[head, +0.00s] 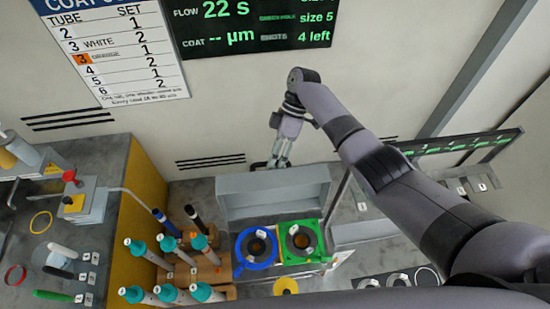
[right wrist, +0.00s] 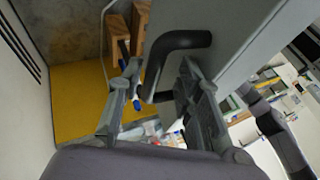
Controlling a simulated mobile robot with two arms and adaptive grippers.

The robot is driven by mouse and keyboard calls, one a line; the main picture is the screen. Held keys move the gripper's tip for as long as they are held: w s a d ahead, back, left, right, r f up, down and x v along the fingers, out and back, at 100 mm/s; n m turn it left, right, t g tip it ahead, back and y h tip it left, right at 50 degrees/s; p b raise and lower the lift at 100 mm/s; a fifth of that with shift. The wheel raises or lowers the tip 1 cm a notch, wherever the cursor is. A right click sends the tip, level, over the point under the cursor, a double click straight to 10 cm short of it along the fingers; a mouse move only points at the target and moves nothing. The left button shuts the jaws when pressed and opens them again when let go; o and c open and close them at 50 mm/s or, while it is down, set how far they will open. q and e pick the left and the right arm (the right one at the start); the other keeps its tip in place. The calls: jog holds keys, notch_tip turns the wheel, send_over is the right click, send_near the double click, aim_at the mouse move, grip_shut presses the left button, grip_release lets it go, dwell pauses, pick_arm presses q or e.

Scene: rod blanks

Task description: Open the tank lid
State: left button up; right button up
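The grey tank lid (head: 272,188) stands raised at the back of the tank in the head view, behind a blue ring (head: 256,249) and a green ring (head: 300,241), which are uncovered. My right gripper (head: 279,161) is just behind the lid's top edge, partly hidden by it. In the right wrist view, the grey lid panel (right wrist: 228,35) carries a black bent handle (right wrist: 178,42). The right gripper's fingers (right wrist: 160,98) are spread apart, with part of the handle between them; contact cannot be told. My left gripper is not in view.
A wooden rack with several teal-capped tubes (head: 168,247) stands left of the tank. A yellow-sided bench (head: 143,205) holds tools further left. The wall with vents (head: 210,162) is close behind the gripper. A framed rack (head: 460,145) stands at the right.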

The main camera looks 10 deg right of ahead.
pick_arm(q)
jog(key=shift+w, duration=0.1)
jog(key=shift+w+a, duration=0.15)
pick_arm(e)
jog(key=shift+r, duration=0.1)
jog(key=v, duration=1.2)
jog(key=shift+w, duration=0.1)
